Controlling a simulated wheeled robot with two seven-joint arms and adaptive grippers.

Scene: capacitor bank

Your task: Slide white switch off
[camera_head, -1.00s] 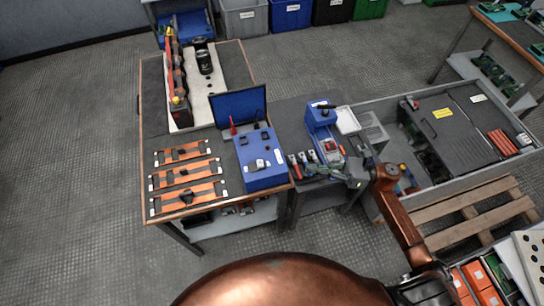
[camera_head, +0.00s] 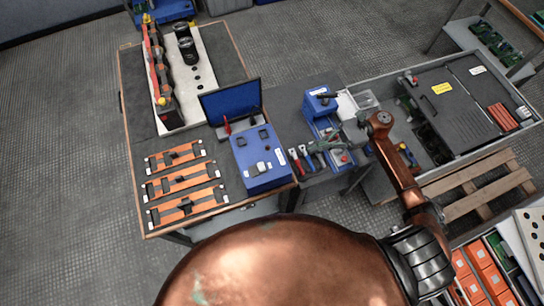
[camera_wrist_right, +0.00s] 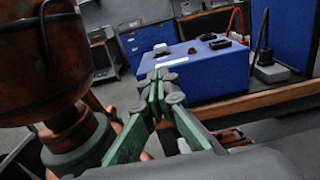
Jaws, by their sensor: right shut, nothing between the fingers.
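A blue box (camera_head: 258,160) with an open blue lid (camera_head: 231,101) stands at the right of the wooden-edged table. Its top carries black parts and a small white piece (camera_head: 260,167); I cannot tell for certain which is the white switch. The box also shows in the right wrist view (camera_wrist_right: 212,72), with a white piece (camera_wrist_right: 172,62) on its near edge. My right gripper (camera_head: 322,146) is to the right of the box, pointing left. Its green fingers (camera_wrist_right: 158,82) are shut and empty, apart from the box as far as I can see. My left gripper is not in view.
Orange-and-black bars (camera_head: 180,182) lie left of the box. A grey crate (camera_head: 447,165) stands farther right.

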